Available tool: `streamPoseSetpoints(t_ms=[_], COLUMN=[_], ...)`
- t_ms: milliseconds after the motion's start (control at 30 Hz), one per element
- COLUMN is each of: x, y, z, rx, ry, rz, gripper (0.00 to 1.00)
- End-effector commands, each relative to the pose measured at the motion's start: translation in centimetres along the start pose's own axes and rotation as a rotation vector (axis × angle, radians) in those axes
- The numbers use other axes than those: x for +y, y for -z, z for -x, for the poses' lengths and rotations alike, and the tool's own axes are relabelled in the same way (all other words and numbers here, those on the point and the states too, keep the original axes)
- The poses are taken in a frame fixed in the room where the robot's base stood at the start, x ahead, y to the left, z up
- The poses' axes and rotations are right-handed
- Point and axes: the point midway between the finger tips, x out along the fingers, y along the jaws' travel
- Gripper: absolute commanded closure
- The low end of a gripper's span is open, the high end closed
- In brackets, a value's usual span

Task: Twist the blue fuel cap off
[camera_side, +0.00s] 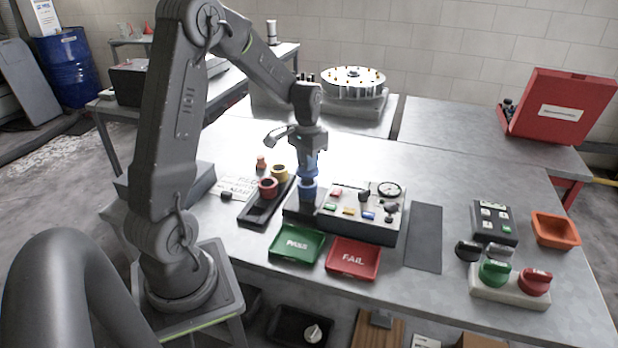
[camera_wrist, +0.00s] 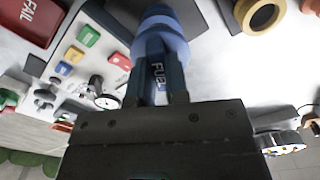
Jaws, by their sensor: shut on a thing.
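The blue fuel cap (camera_wrist: 158,45) is between the two fingers of my gripper (camera_wrist: 157,75) in the wrist view, with the word FUEL on it facing the camera. My gripper (camera_side: 309,170) points straight down in the side view and is shut on the cap. Blue (camera_side: 308,188) shows below the fingers, at the left end of the dark control box. My fingers hide part of the cap, and I cannot tell whether it is seated or lifted.
The control box (camera_side: 360,228) carries coloured buttons and a gauge (camera_side: 389,189). A dark tray (camera_side: 262,208) with red (camera_side: 268,187) and yellow (camera_side: 280,172) rings stands to the left. Green PASS (camera_side: 297,245) and red FAIL (camera_side: 353,259) trays lie in front.

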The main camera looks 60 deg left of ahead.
Motion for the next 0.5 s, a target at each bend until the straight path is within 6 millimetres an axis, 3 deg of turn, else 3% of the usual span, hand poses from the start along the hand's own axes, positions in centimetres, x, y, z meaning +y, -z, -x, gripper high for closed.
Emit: streamPoseSetpoints(t_ms=[500], x=[0.0], y=[0.1], z=[1.6], rx=[0.002], ry=[0.001], rz=[0.000], gripper=[1.00])
